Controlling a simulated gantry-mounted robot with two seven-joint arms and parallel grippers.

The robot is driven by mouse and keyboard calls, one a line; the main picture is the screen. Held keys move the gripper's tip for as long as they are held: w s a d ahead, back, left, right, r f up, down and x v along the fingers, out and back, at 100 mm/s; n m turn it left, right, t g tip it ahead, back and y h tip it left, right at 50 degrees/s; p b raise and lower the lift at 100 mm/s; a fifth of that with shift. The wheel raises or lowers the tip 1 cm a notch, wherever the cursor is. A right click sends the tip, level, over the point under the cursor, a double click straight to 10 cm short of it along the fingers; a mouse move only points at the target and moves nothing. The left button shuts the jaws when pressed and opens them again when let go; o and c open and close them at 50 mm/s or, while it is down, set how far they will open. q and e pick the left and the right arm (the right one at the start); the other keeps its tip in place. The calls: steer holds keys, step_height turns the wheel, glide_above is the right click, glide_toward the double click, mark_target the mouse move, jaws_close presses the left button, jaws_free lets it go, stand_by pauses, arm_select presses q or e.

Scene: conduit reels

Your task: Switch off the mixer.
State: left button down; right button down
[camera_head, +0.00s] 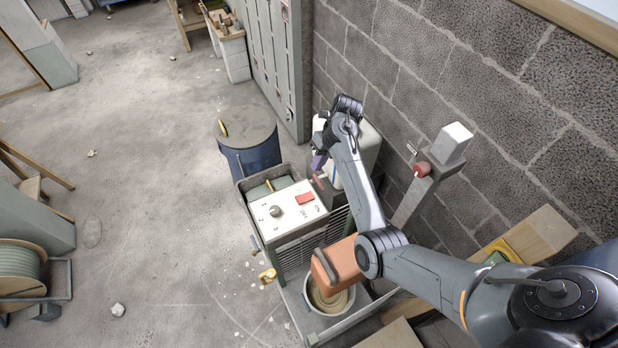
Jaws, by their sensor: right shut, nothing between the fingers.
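The mixer has a white control panel (288,214) on top of its green-grey frame, just left of centre. A red rocker switch (304,198) sits near the panel's upper right edge, with a round grey knob (276,211) to its left. I cannot tell the switch's position. An orange mixer head (338,264) stands over a round bowl (330,299) at the front. My right arm reaches in from the right. My right gripper (318,163) is shut and empty, past the panel's far edge, beyond the red switch and apart from it. My left gripper is not in view.
A dark blue drum (250,160) stands behind the mixer at left. A block wall (480,110) runs along the right, with a post carrying a red button (421,169) before it. A cable reel (20,268) is at far left. The floor (150,190) left of the mixer is mostly clear.

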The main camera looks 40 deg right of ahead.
steer(key=f, duration=0.1)
steer(key=b, duration=0.1)
glide_toward(300, 197)
steer(key=x, duration=0.5)
steer(key=shift+a+f, duration=0.15)
steer(key=shift+a, duration=0.05)
steer(key=shift+a+f, duration=0.25)
steer(key=shift+f, duration=0.4)
